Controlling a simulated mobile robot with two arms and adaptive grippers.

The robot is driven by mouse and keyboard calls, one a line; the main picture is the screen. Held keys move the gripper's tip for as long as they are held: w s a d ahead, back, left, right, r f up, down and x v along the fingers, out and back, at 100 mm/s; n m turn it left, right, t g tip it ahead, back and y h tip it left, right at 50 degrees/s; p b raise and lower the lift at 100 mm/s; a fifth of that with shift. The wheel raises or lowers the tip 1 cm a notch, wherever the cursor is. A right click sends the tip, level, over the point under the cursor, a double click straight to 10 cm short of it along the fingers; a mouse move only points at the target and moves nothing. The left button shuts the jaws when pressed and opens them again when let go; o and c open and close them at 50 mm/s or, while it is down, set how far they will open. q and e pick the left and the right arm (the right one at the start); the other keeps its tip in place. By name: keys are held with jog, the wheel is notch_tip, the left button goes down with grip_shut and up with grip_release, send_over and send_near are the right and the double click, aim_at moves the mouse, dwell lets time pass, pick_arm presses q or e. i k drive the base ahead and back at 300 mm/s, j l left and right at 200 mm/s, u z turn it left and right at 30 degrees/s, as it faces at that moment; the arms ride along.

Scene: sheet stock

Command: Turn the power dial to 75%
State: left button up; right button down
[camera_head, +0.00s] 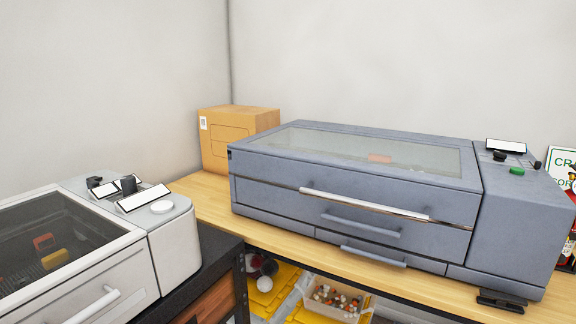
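A large blue-grey machine (350,208) with a glass-topped lid stands on the wooden bench. Its right-hand panel carries a black dial (499,156), a green button (517,170) and a small tilted display (506,145). A white machine (177,245) at the left also has a dark knob (128,185), tilted white displays (143,198) and a round white button (162,207). The dial markings and display text are too small to read, so I cannot tell any setting. Neither gripper shows in the head view.
A cardboard box (226,140) stands at the back corner. A small black object (502,301) lies at the bench's front right edge. A sign (562,165) stands far right. Below the wooden bench (216,204) are yellow bins and a tub (337,297) of small pieces.

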aim_at(499, 157)
jog(key=z, duration=1.3)
